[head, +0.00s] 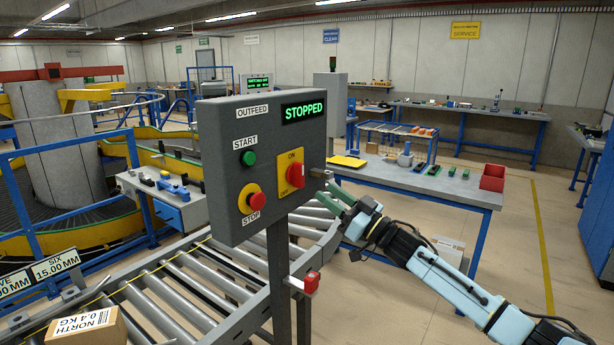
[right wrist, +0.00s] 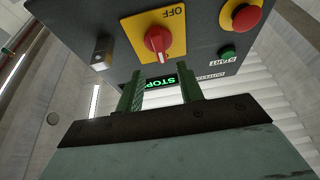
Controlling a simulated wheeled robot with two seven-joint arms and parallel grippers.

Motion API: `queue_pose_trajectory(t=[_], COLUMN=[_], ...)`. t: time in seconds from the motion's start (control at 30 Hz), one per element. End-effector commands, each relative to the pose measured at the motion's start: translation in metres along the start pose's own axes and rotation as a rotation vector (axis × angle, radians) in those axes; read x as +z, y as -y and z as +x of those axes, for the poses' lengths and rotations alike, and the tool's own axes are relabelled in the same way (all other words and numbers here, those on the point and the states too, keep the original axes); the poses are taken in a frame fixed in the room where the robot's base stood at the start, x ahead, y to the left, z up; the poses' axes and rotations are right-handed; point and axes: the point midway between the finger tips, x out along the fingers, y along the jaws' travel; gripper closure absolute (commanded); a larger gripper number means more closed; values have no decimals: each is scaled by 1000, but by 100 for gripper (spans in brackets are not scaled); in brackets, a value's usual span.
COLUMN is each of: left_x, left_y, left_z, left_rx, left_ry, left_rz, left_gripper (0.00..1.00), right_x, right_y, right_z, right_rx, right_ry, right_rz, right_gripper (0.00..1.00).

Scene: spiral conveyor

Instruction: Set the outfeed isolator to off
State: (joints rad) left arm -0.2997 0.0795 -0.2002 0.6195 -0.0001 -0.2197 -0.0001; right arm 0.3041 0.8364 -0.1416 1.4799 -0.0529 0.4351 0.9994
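The outfeed isolator is a red rotary handle (head: 295,175) on a yellow plate (head: 284,187), on the right of the grey OUTFEED panel (head: 222,165). Its plate reads ON at the top in the head view. In the right wrist view, which shows the panel upside down, the handle (right wrist: 157,42) lies roughly upright, its pale mark away from the OFF label (right wrist: 172,12). My right gripper (head: 335,195) is right of the panel; in the right wrist view its green fingers (right wrist: 160,95) stand apart, empty, and clear of the handle. My left gripper is not in view.
The panel has a green START button (head: 248,158), a red STOP button (head: 254,200) and a display (head: 303,111) reading STOPPED. A grey metal piece (right wrist: 100,52) juts beside the plate. A red item (head: 311,282) is on the post. Roller conveyor (head: 190,290) runs below.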

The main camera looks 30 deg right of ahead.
Motion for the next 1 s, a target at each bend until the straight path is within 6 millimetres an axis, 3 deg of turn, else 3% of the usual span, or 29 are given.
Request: queue_pose_trajectory(t=[0.2, 0.43, 0.9, 1.0], left_x=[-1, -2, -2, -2], left_y=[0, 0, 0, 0], left_z=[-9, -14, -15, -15], left_rx=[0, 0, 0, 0], left_ry=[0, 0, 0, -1], left_rz=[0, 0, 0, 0], left_gripper=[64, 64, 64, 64], right_x=[-2, -1, 1, 1], right_y=[0, 0, 0, 0], right_z=[38, 66, 77, 77], right_rx=[1, 2, 1, 1], right_ry=[-3, -1, 2, 2], right_rz=[1, 2, 0, 0], right_gripper=[63, 63, 63, 74])
